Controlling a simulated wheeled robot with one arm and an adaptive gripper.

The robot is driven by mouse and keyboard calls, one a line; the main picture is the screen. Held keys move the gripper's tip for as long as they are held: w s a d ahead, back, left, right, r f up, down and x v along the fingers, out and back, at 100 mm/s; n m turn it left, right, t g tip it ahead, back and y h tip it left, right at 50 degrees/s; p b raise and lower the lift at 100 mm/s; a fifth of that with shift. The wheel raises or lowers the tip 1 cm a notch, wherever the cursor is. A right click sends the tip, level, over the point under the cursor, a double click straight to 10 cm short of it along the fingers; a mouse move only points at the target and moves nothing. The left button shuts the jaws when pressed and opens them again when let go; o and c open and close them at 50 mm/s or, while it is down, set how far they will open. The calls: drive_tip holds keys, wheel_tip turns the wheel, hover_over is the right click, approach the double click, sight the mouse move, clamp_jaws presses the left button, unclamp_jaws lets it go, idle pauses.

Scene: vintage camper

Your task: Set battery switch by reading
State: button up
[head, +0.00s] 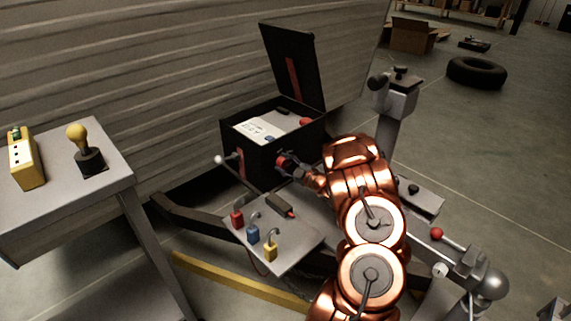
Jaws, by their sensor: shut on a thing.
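The black battery box (246,163) stands on the trailer frame with its lid (292,67) raised. Inside it are a pale labelled panel (258,129), a red part (305,121) and a small blue part (270,138). My gripper (286,164) is at the front of the box, shut on a small red part (281,161). The fingers and arm hide much of that part, so I cannot tell its shape or setting. A yellow device with a pale face (22,160) stands on the side table (62,200) at left. I cannot read it.
A yellow-knobbed lever on a black base (85,152) stands on the side table. Red, blue and yellow plugs (252,234) and a dark tool (281,205) lie on the grey plate (296,252) below the box. A tire (476,72) lies on the open floor behind.

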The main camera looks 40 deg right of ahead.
drive_tip(key=o, duration=1.2)
drive_tip(key=shift+c, duration=0.2)
drive_tip(key=s, duration=1.2)
drive_tip(key=shift+r, duration=0.2)
drive_tip(key=shift+d, duration=0.15)
